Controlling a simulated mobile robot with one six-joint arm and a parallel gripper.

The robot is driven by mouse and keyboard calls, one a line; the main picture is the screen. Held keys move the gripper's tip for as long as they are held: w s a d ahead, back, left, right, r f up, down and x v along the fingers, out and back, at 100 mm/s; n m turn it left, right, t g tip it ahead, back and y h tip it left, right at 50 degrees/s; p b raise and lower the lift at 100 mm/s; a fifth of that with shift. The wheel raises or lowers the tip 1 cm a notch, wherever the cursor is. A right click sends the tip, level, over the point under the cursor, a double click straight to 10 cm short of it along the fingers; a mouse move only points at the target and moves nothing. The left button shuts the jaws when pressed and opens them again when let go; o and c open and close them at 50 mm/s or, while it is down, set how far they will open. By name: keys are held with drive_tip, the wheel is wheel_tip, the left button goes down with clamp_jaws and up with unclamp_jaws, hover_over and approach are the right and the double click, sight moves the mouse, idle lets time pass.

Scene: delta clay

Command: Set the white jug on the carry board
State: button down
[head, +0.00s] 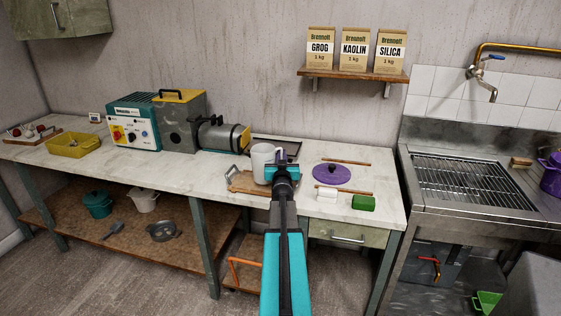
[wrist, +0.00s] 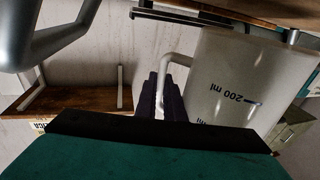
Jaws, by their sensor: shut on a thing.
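The white jug (head: 263,162) is upright over the bench, at the right part of a wooden board with a raised end handle, the carry board (head: 244,184). I cannot tell whether its base touches the board. My gripper (head: 284,172) is at the jug's right side, shut on its handle. In the wrist view the dark fingers (wrist: 165,98) close at the handle, and the jug body (wrist: 230,85) shows a "200 ml" mark. My arm and gripper hide part of the board's right end.
A dark tray (head: 291,150) lies behind the jug. A purple lid (head: 332,175), wooden sticks, a white block (head: 327,194) and a green block (head: 363,203) lie to the right. A grey machine (head: 222,136) stands to the left. The bench front left of the board is clear.

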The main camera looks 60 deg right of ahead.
sight(269, 162)
drive_tip(key=shift+f, duration=1.05)
drive_tip(key=shift+f, duration=0.1)
drive_tip(key=c, duration=1.9)
unclamp_jaws()
drive_tip(key=shift+o, duration=0.2)
drive_tip(key=shift+b+v, duration=0.9)
drive_tip(key=shift+v, duration=5.1)
